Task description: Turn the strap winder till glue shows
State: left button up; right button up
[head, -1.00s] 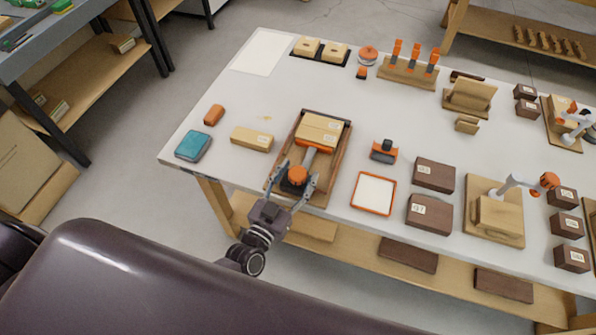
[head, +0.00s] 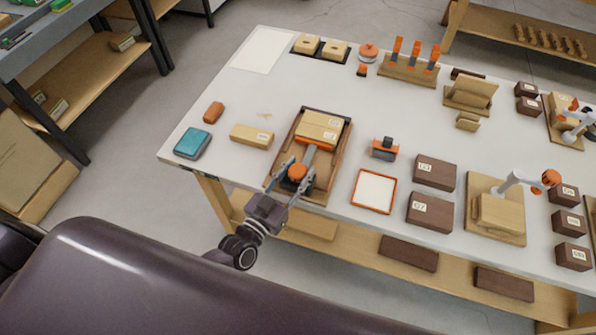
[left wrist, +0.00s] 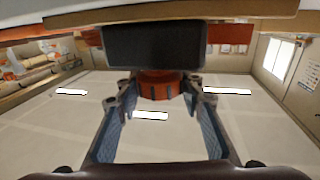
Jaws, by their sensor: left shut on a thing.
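The strap winder's orange knob (head: 297,172) sits at the near end of a wooden tray (head: 276,174) on the bench. A grey bar runs from it to a light wooden box (head: 320,125) in the tray. My left gripper (head: 296,174) is shut on the knob, one finger on each side. In the left wrist view the orange knob (left wrist: 160,84) shows between the fingertips (left wrist: 160,92), below a dark block (left wrist: 155,45). I cannot make out glue at the box's joints. My right gripper is not in view.
A wooden block (head: 252,135), a teal case (head: 192,143) and an orange piece (head: 213,112) lie left of the tray. An orange-framed pad (head: 374,191), an orange-and-black tool (head: 384,149) and dark boxes (head: 435,172) are to the right.

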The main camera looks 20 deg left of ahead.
pick_arm(q)
jog(key=m+g+h+b, duration=0.1)
jog(key=m+h+b, duration=0.1)
jog(key=m+g+h+b, duration=0.1)
jog(key=h+b, duration=0.2)
jog(key=shift+w+f+m, duration=0.1)
jog(key=shift+m, duration=0.3)
jog(key=shift+m+g+h+b, duration=0.5)
jog(key=shift+g+h+b, duration=0.1)
jog(key=shift+h+b, duration=0.2)
jog(key=shift+r, duration=0.2)
jog(key=o, duration=1.2)
jog(key=shift+f, duration=0.1)
jog(key=shift+s+a, duration=0.2)
jog(key=shift+s, duration=0.15)
jog(key=v, duration=1.1)
jog(key=shift+s, duration=0.15)
jog(key=shift+a, duration=0.1)
